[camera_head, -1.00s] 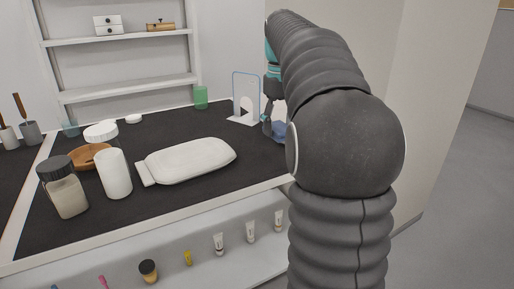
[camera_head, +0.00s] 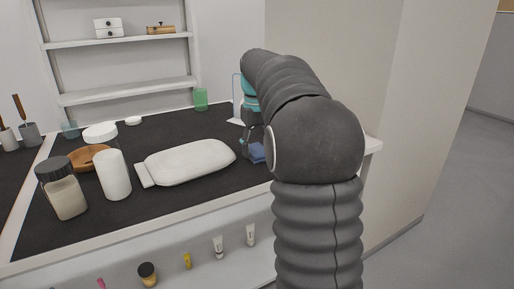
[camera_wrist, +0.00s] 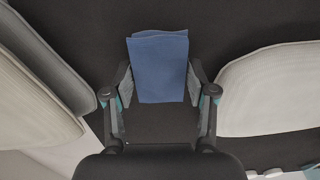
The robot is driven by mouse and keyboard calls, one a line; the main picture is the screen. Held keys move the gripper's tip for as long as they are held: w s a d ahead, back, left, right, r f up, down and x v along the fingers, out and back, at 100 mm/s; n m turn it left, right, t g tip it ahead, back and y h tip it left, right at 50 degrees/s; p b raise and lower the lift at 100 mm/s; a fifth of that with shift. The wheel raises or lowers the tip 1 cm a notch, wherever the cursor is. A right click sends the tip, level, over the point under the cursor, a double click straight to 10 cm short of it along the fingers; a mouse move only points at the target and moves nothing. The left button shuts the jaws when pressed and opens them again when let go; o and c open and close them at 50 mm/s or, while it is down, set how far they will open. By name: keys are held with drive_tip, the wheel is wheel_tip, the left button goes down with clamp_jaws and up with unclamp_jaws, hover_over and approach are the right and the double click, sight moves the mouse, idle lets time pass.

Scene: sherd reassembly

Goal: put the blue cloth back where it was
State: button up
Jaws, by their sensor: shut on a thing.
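The blue cloth (camera_wrist: 158,68) is a small folded rectangle between the fingertips of my gripper (camera_wrist: 160,88) in the wrist view. The fingers press on its two sides, and the dark work surface shows behind it. In the head view the cloth (camera_head: 257,153) shows at the right part of the black table top (camera_head: 200,131), under my gripper (camera_head: 254,140) and right of the white cushion (camera_head: 190,162). My arm hides part of it. I cannot tell whether the cloth touches the table.
A white jar (camera_head: 114,175), a jar with a dark lid (camera_head: 63,190) and a brown bowl (camera_head: 86,157) stand at the left. A green cup (camera_head: 201,99) stands at the back. Several tubes and small pots lie on the ledge below. Black surface between cushion and green cup is clear.

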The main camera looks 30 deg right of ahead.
sight(257, 149)
drive_tip(key=shift+f, duration=0.15)
drive_tip(key=o, duration=1.1)
wheel_tip(257, 149, up, 12)
drive_tip(key=p, duration=0.2)
drive_tip(key=s+a+t, duration=0.2)
drive_tip(key=s+a, duration=0.5)
drive_tip(key=s+a+f+t, duration=0.1)
drive_tip(key=s+a+f, duration=0.3)
drive_tip(key=s+f, duration=0.4)
drive_tip(key=s+a+f+t, duration=0.2)
drive_tip(key=s+a+f, duration=0.3)
drive_tip(key=s+f, duration=0.4)
drive_tip(key=shift+s+a+t, duration=0.2)
drive_tip(key=shift+s+t, duration=0.1)
drive_tip(key=shift+s, duration=1.75)
